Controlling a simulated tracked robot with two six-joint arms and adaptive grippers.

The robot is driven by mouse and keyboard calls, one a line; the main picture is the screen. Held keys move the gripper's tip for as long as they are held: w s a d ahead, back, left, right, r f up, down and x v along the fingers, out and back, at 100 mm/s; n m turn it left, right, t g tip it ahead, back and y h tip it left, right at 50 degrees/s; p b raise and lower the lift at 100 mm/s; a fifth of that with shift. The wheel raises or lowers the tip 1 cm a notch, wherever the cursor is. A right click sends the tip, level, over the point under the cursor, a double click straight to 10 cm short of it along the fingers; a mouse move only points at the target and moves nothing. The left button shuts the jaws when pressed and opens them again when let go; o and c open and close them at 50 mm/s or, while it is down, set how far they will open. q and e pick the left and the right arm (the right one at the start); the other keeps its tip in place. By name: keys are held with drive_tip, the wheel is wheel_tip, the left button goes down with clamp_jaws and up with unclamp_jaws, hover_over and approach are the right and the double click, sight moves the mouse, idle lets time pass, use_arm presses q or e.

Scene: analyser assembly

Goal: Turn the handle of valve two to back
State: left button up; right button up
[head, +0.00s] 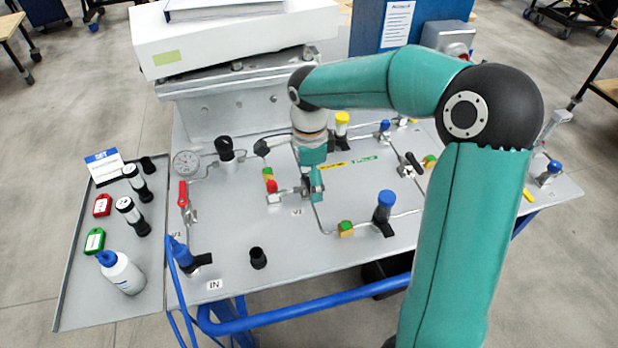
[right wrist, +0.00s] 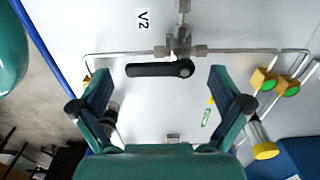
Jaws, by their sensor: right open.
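Valve two's body (right wrist: 180,42) shows in the right wrist view, with the label V2 (right wrist: 143,18) beside it. Its black handle (right wrist: 150,70) points left from its pivot, roughly along the pipe. My right gripper (right wrist: 160,74) is open, its two fingers on either side of the handle in the picture; I see no contact. In the head view my right gripper (head: 313,182) is over the middle of the panel (head: 280,255) and hides the valve handle there. My left gripper is not in view.
A red-handled valve (head: 183,196) and a pressure gauge (head: 186,162) are at left. A blue-capped fitting (head: 384,205) stands right of the gripper, and another black-handled valve (head: 411,163) is further right. A side tray (head: 85,300) holds a bottle (head: 122,274).

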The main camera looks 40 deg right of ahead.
drive_tip(key=c, duration=1.2)
drive_tip(key=shift+o, duration=0.2)
